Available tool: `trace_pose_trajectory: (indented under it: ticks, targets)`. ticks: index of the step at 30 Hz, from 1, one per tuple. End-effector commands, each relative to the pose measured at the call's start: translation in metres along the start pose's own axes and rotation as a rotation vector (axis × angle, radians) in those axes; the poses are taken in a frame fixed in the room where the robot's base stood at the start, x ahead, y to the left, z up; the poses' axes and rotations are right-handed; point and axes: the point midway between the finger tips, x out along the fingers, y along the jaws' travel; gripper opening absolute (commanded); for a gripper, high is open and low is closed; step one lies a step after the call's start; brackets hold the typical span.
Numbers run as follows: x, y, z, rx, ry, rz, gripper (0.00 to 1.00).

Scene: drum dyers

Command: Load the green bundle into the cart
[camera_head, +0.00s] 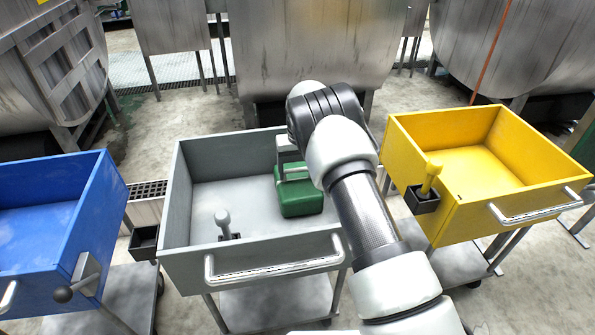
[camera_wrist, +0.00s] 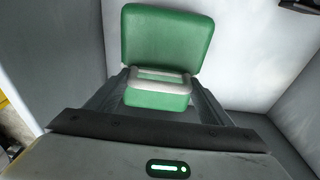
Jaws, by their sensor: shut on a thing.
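The green bundle (camera_head: 300,199) is a block with a pale grey handle, inside the grey cart (camera_head: 178,205) toward its right side. My gripper (camera_head: 291,168) reaches down into the cart from above and is shut on the bundle's handle. In the wrist view the green bundle (camera_wrist: 167,40) lies in front of my gripper (camera_wrist: 160,80), with the handle between the fingers. The cart's pale inner walls surround it. Whether the bundle touches the cart floor is hard to tell.
A blue cart (camera_head: 85,225) stands at the left and a yellow cart (camera_head: 465,205) at the right. Large steel drums (camera_head: 315,40) stand behind. The cart's left half is empty.

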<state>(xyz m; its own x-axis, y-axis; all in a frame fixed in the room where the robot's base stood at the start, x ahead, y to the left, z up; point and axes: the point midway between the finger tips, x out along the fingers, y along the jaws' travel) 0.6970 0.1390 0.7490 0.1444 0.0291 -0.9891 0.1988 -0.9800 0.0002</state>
Motion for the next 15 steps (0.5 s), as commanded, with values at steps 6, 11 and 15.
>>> trace_pose_trajectory:
  ticks: [6, 11, 15]
  targets:
    - [-0.0021, 0.0001, -0.0022, 0.0, 0.006, 0.0, 0.12]
    - [0.0012, 0.0003, -0.0004, 0.0, 0.002, 0.0, 0.84]
    - [0.0012, 0.0003, -0.0003, 0.0, 0.002, 0.0, 0.93]
